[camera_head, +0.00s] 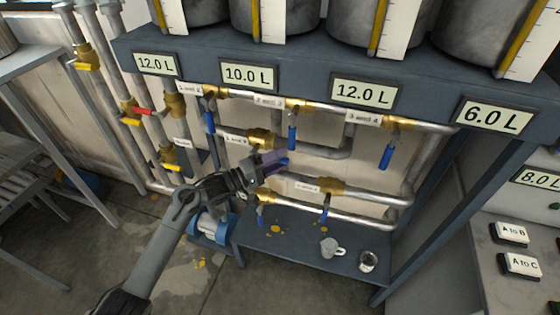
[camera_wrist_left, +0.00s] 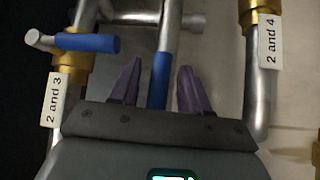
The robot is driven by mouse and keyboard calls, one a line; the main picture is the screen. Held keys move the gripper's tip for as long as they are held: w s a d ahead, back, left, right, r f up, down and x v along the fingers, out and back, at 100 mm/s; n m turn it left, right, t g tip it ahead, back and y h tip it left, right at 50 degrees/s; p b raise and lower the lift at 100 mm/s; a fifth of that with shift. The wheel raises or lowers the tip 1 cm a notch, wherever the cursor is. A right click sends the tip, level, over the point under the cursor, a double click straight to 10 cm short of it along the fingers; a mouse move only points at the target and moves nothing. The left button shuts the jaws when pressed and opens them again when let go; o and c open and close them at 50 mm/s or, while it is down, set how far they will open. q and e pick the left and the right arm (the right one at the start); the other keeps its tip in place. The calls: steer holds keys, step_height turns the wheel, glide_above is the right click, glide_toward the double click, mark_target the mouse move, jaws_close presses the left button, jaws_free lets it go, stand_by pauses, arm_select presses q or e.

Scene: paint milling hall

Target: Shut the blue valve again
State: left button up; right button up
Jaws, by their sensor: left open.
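Several blue valve handles sit on the brass valves of the pipework in the head view; two hang down from the upper pipe (camera_head: 292,137) (camera_head: 386,157). My left gripper (camera_head: 268,163) is in front of the middle pipes, with its dark purple fingers apart. In the left wrist view a blue handle (camera_wrist_left: 160,80) shows lengthwise between the open fingers (camera_wrist_left: 160,68); I cannot tell whether they touch it. Another blue handle (camera_wrist_left: 90,43) lies crosswise to the left, by the label "2 and 3" (camera_wrist_left: 54,100). My right gripper is not in view.
Tanks (camera_head: 280,15) stand on a dark shelf with displays reading 12.0 L, 10.0 L, 12.0 L and 6.0 L. A lower shelf (camera_head: 300,250) holds a cup (camera_head: 330,247) and yellow spots. Yellow and red handles (camera_head: 140,112) are at the left, a button panel (camera_head: 510,233) at the right.

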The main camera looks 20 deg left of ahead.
arm_select(q)
steer(key=shift+w+d, duration=0.3)
steer(key=shift+w, duration=0.05)
jaws_close()
